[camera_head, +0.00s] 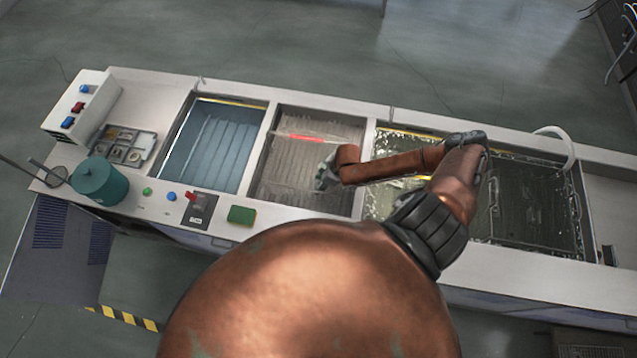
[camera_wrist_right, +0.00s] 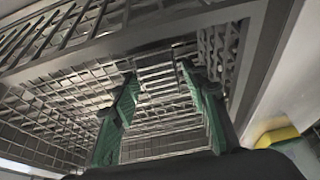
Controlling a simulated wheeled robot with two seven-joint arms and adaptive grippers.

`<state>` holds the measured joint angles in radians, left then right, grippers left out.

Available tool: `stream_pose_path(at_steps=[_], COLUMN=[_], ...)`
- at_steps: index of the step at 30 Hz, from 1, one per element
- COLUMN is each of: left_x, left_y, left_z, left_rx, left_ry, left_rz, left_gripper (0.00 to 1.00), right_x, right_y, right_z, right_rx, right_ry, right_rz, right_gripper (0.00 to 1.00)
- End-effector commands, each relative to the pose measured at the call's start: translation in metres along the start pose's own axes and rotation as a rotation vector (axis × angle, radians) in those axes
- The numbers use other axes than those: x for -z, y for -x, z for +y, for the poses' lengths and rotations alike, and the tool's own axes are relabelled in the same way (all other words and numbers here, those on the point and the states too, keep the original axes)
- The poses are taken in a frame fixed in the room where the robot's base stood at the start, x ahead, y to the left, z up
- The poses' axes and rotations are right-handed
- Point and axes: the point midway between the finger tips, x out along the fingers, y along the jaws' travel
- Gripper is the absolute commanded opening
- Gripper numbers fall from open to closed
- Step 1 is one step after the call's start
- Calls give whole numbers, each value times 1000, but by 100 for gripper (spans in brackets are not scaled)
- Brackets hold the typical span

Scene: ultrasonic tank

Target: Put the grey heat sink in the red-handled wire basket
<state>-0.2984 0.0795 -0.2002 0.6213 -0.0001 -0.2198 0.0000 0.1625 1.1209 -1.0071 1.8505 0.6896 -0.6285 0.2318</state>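The wire basket (camera_head: 290,165) with the red handle (camera_head: 302,138) sits in the second basin from the left. My right gripper (camera_head: 326,173) reaches over the right part of this basket. My left gripper is not in view.
A parts tray (camera_head: 146,145), a teal pot (camera_head: 99,181) and a green sponge (camera_head: 241,215) stand on the counter. My right arm hides part of the right basins.

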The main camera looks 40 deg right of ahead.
Motion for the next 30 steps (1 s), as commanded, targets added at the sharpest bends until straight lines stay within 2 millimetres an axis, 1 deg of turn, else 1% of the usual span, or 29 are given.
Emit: stream_pose_path(at_steps=[7, 11, 14, 21, 24, 27, 30], left_x=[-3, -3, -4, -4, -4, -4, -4], left_y=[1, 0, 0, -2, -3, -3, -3], left_z=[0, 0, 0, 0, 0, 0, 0], left_rx=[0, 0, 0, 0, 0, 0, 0], left_ry=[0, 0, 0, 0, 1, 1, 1], left_rz=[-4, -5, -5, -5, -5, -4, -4], left_gripper=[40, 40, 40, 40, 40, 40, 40], right_x=[0, 0, 0, -1, 0, 0, 0], right_y=[2, 14, 32, 83, 100, 112, 119], right_z=[0, 1, 1, 2, 1, 1, 1], right_rx=[-1, -1, -1, -2, -2, -1, -1], right_ry=[0, 1, 1, 1, 1, 0, -1], right_rz=[-1, -1, -1, -2, -2, -2, -1], right_gripper=[42, 42, 42, 42, 42, 42, 42])
